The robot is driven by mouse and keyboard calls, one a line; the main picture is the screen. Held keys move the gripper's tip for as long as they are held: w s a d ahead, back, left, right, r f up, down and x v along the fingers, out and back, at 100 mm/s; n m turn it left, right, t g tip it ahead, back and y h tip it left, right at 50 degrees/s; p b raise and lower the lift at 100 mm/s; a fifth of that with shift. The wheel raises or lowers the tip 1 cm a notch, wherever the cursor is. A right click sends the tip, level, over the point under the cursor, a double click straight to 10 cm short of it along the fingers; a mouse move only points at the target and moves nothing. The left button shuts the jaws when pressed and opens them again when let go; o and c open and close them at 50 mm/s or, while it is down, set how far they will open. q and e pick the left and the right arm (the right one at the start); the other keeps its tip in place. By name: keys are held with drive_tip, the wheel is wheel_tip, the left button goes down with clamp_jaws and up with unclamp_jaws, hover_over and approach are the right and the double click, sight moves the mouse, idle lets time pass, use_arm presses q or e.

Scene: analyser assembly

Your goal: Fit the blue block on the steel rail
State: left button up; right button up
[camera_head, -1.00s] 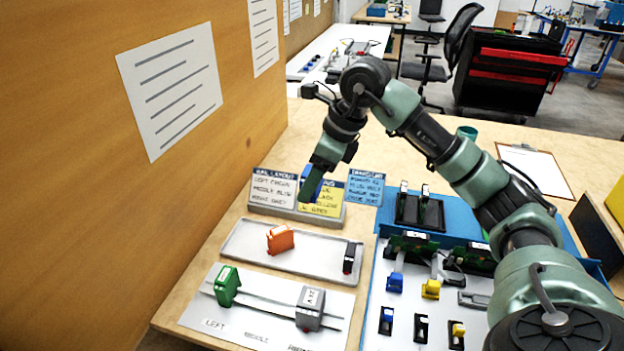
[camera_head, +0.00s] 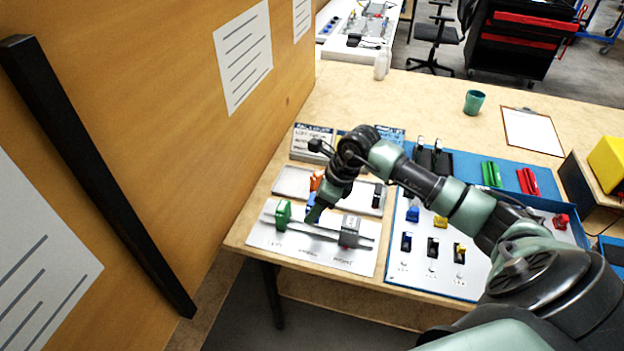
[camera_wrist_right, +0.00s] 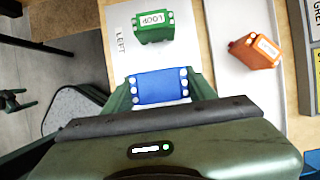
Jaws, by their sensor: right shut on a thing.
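The blue block (camera_wrist_right: 158,87) is held between the fingers of my right gripper (camera_wrist_right: 158,92) in the right wrist view. In the head view the right gripper (camera_head: 314,214) is over the steel rail (camera_head: 325,235), between the green block (camera_head: 283,212) and the grey block (camera_head: 350,231). The blue block (camera_head: 311,203) is mostly hidden behind the gripper there. I cannot tell whether it touches the rail. The green block (camera_wrist_right: 152,25) stands beside it in the wrist view, with a gap between. My left gripper is not in view.
An orange block (camera_wrist_right: 256,50) lies in the grey tray (camera_head: 291,181) behind the rail plate, with a black part (camera_head: 377,195) at the tray's right. A wooden wall (camera_head: 180,90) bounds the left.

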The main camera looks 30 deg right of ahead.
sight(312, 227)
drive_tip(key=shift+s+f, duration=0.1)
drive_tip(key=shift+f, duration=0.2)
drive_tip(key=shift+d+f+b, duration=0.15)
drive_tip(key=shift+f+b, duration=0.4)
drive_tip(key=shift+f, duration=0.65)
drive_tip(key=shift+f+b, duration=0.35)
drive_tip(key=shift+b, duration=0.05)
drive_tip(key=shift+f+b, duration=0.35)
drive_tip(key=shift+f, duration=0.2)
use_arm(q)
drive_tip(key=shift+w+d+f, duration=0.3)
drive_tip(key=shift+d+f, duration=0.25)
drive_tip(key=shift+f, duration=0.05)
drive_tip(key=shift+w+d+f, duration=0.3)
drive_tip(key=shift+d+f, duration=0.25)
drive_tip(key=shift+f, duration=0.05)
use_arm(e)
drive_tip(key=shift+f, duration=0.15)
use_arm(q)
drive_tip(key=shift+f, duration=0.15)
use_arm(e)
drive_tip(key=shift+f, duration=0.15)
use_arm(q)
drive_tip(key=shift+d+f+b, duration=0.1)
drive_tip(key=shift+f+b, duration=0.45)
drive_tip(key=shift+b, duration=0.2)
use_arm(e)
drive_tip(key=shift+f, duration=0.55)
